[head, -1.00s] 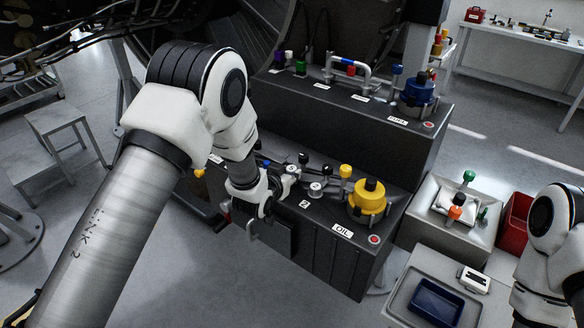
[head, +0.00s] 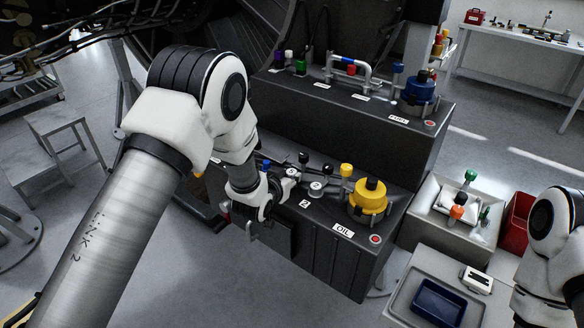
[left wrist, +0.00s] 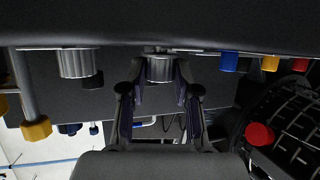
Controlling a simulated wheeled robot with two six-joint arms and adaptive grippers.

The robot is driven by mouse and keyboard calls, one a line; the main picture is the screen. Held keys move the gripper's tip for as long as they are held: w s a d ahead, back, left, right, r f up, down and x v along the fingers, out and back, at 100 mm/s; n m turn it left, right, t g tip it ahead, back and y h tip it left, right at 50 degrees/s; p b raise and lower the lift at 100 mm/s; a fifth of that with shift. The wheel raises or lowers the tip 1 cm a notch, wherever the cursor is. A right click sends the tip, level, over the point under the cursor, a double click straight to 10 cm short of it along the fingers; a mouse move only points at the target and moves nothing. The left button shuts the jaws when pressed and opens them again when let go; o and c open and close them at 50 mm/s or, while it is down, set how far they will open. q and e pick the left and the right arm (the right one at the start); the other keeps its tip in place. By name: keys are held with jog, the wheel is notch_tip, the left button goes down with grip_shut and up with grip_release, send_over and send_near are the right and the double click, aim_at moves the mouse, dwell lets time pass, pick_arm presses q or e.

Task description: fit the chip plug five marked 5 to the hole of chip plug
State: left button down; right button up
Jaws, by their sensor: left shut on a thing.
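My left gripper (left wrist: 160,88) is shut on a silver ribbed cylindrical plug (left wrist: 160,69), with one finger on each side of it in the left wrist view. In the head view my left gripper (head: 284,182) is over the lower step of the black bay, left of the yellow cap. A second silver ribbed plug (left wrist: 79,63) stands apart to the left in the wrist view. No mark 5 can be read. Whether the held plug is seated in a hole cannot be told. My right gripper is not in view; only part of that arm shows at the right edge.
The black stepped bay (head: 330,262) carries a yellow cap (head: 370,196) labelled OIL and a blue cap (head: 418,92) labelled FUEL. Several small coloured knobs and pipes crowd my left gripper. A grey bin (head: 418,229) and a blue tray (head: 437,303) stand right.

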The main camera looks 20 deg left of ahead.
pick_arm(q)
jog(key=shift+f, duration=0.25)
jog(key=shift+c, duration=1.8)
grip_release()
jog(key=shift+r+p, duration=2.05)
jog(key=shift+r, duration=1.5)
jog(key=shift+f, duration=0.1)
